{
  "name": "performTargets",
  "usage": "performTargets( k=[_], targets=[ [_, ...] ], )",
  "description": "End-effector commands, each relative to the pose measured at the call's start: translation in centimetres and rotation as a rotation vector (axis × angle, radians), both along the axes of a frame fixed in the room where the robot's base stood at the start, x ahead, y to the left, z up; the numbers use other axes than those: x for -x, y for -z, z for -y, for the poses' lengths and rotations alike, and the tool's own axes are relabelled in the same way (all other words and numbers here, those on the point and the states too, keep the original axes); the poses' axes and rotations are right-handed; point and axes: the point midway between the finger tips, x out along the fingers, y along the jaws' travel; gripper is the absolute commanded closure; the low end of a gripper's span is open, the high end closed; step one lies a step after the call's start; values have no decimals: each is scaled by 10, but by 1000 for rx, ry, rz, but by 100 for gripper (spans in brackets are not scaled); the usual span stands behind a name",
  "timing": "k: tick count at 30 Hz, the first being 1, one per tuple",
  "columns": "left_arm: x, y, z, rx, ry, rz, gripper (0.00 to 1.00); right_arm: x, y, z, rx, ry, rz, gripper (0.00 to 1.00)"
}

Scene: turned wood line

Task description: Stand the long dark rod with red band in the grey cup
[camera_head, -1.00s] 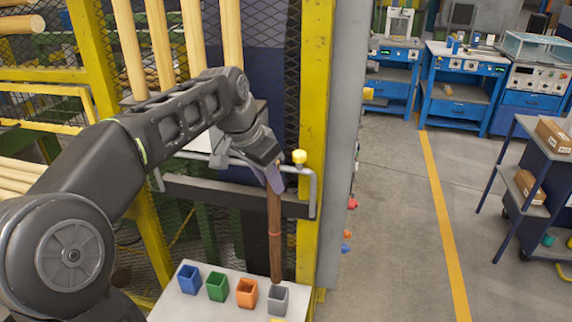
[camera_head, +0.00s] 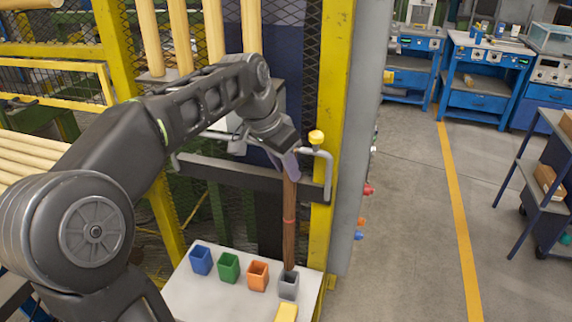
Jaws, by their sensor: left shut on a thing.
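The long dark rod with red band (camera_head: 289,235) is brown, with the red band near its middle, and hangs upright. My left gripper (camera_head: 287,172) is shut on its upper end. The grey cup (camera_head: 288,286) is the rightmost in a row of cups on a pale table. The rod's lower end meets the cup's opening in the picture; I cannot tell how far inside it is. My right gripper is not in view.
Blue (camera_head: 201,261), green (camera_head: 228,268) and orange (camera_head: 257,275) cups stand left of the grey one on the pale table (camera_head: 225,298).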

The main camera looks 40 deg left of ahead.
Motion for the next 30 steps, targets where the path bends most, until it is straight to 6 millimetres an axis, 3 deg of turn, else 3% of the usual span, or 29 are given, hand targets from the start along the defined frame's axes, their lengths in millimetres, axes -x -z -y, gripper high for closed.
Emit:
performTargets(
  k=[12,30],
  targets=[
    [0,31,0,0,-1,2,100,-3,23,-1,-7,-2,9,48],
    [0,36,0,-1,0,2,100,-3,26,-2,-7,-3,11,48]
  ],
)
